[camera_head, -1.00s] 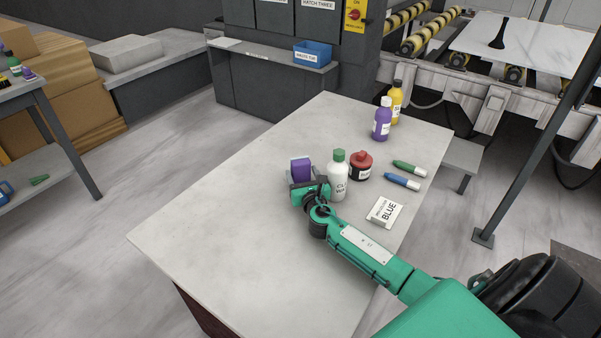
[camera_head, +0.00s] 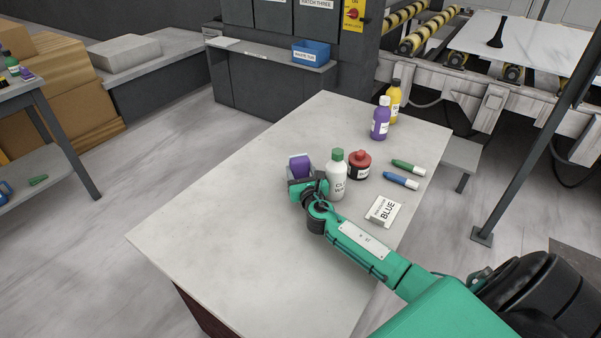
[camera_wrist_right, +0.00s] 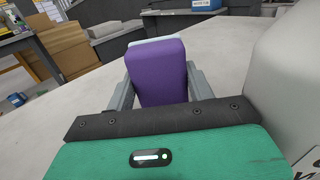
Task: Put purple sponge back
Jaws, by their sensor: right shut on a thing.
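The purple sponge (camera_head: 299,167) is between the fingers of my right gripper (camera_head: 301,182), low over the stone slab table (camera_head: 225,215). In the right wrist view the sponge (camera_wrist_right: 158,72) fills the space between the two grey fingers of the gripper (camera_wrist_right: 160,88), which is shut on it. A pale layer shows at the sponge's far edge. I cannot tell whether the sponge touches the table. A white bottle with a green cap (camera_head: 337,176) stands just right of the gripper. My left gripper is not in view.
The table's left and front are clear. A blue bin (camera_head: 311,52) sits on a ledge behind.

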